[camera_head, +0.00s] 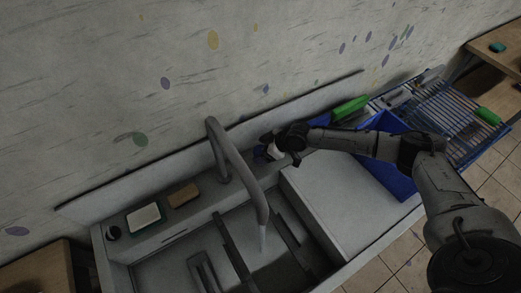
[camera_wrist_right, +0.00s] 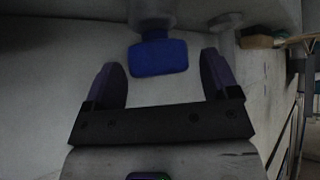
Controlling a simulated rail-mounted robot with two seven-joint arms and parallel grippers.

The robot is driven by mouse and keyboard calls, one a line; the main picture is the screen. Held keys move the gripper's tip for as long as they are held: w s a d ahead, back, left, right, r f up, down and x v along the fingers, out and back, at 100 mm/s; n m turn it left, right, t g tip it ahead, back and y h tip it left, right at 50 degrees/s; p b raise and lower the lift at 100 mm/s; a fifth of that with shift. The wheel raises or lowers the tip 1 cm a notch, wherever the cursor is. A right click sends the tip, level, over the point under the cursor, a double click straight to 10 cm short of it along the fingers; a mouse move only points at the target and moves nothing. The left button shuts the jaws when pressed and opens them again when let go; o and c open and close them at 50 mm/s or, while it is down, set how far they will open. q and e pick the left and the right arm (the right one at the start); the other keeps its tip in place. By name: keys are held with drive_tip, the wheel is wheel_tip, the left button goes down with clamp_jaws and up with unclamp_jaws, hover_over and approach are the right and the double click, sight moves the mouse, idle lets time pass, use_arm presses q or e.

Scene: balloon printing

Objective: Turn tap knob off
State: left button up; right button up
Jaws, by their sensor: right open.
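The grey tap (camera_head: 240,165) arches over the sink, and a thin stream of water (camera_head: 262,238) falls from its spout. A blue tap knob (camera_wrist_right: 158,57) sits on a grey round stem in the right wrist view. My right gripper (camera_head: 264,152) is behind the tap at the back ledge, reaching in from the right. In the wrist view the gripper (camera_wrist_right: 163,72) is open, with one finger on each side of the knob and visible gaps between. In the head view the knob is too small and dark to pick out surely. My left gripper is not in view.
A white sponge or soap block (camera_head: 143,217) and a brown block (camera_head: 184,195) lie on the ledge left of the tap. A blue bin (camera_head: 390,175), a green-handled tool (camera_head: 350,107) and a rack (camera_head: 445,110) are at right. The counter (camera_head: 345,205) right of the sink is clear.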

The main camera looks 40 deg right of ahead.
drive_tip(key=shift+w+a+f, duration=0.2)
drive_tip(key=shift+w+f, duration=0.05)
drive_tip(key=shift+w, duration=0.05)
drive_tip(key=shift+c, duration=0.3)
